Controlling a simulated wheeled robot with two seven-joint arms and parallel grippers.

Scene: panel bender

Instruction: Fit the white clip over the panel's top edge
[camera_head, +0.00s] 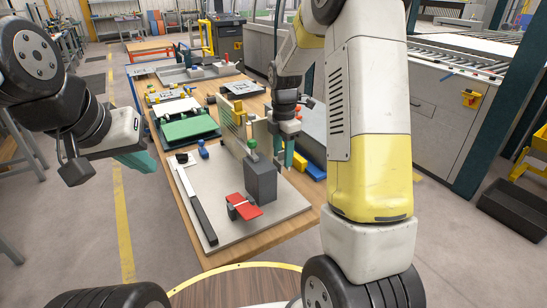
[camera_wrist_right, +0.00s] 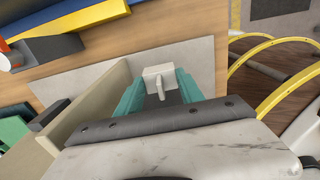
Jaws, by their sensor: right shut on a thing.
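My right gripper (camera_wrist_right: 158,92) is shut on the white clip (camera_wrist_right: 158,77), which sits between its teal fingers in the right wrist view. The beige panel (camera_wrist_right: 88,102) stands upright to the left of these fingers, and the clip looks apart from it. In the head view the right gripper (camera_head: 286,155) hangs just right of the panel (camera_head: 261,136), and I cannot make out the clip there. My left gripper (camera_head: 137,161) is in the air left of the table, away from the panel; I cannot tell how far its teal fingers are apart.
A grey block (camera_head: 261,180) with a green knob stands in front of the panel on a light board (camera_head: 220,228). A red piece (camera_head: 243,207) and a long black bar (camera_head: 196,206) lie there. A green tray (camera_head: 187,128) is further back. Yellow and blue bars (camera_head: 310,168) lie at right.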

